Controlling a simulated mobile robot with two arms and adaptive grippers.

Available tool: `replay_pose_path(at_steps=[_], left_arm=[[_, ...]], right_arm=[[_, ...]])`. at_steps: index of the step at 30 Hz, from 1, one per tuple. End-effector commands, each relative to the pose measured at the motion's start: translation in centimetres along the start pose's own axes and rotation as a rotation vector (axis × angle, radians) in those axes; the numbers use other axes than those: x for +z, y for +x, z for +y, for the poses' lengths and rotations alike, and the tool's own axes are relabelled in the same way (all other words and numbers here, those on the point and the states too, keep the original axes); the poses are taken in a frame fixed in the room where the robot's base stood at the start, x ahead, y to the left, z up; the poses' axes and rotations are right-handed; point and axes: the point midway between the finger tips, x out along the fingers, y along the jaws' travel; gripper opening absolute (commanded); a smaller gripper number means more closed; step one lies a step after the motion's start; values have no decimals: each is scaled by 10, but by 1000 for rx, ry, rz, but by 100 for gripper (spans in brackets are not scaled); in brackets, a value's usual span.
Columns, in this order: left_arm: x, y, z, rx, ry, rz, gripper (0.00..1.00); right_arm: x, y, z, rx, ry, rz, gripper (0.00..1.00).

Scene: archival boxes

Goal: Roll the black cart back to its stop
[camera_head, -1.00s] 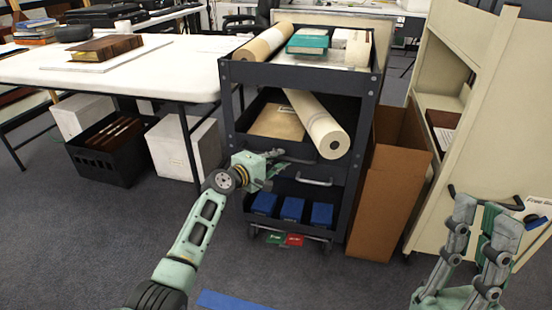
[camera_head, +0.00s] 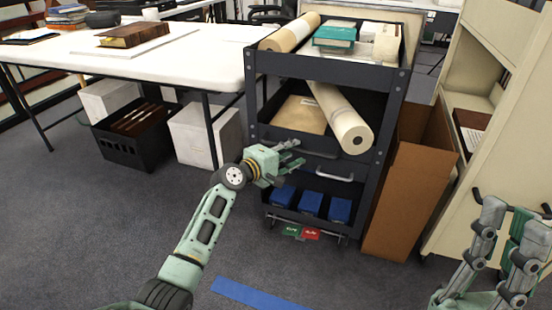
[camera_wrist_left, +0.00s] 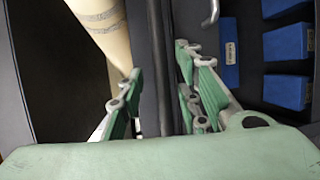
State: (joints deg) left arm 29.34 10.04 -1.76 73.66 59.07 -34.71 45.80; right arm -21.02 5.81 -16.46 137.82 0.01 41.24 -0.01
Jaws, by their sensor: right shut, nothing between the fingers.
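The black cart (camera_head: 392,82) stands upright right of the white table, with rolled tubes and boxes on its shelves. My left gripper (camera_head: 290,160) is at the cart's front, just below the middle shelf and left of a silver handle (camera_head: 334,174). In the left wrist view, its fingers (camera_wrist_left: 160,95) are apart, with a dark bar of the cart between them; contact cannot be told. My right gripper (camera_head: 513,212) is shut and empty at the lower right, away from the cart. Green (camera_head: 291,231) and red (camera_head: 311,234) pedals show at the cart's base. I cannot identify the stop.
A blue strip (camera_head: 258,293) lies on the carpet in front. The white table (camera_head: 190,62) stands left, with a black crate (camera_head: 126,158) and white boxes beneath. A tall brown box (camera_head: 402,205) and a cream shelf unit (camera_head: 493,62) stand right of the cart. The front-left floor is clear.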

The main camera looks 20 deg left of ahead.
Motion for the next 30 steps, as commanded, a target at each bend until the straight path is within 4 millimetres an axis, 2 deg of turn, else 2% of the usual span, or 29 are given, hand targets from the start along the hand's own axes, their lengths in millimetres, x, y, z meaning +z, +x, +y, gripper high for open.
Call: replay_pose_path(at_steps=[6,12,18,30], left_arm=[[-1,-44,-1,0,2,1,32],[0,-73,0,1,-1,1,32],[0,-84,1,2,0,0,32],[0,-84,1,2,-1,0,32]], right_arm=[[0,0,0,0,0,0,0],[0,0,0,0,0,0,0],[0,0,0,0,0,0,0],[0,0,0,0,-1,0,0]])
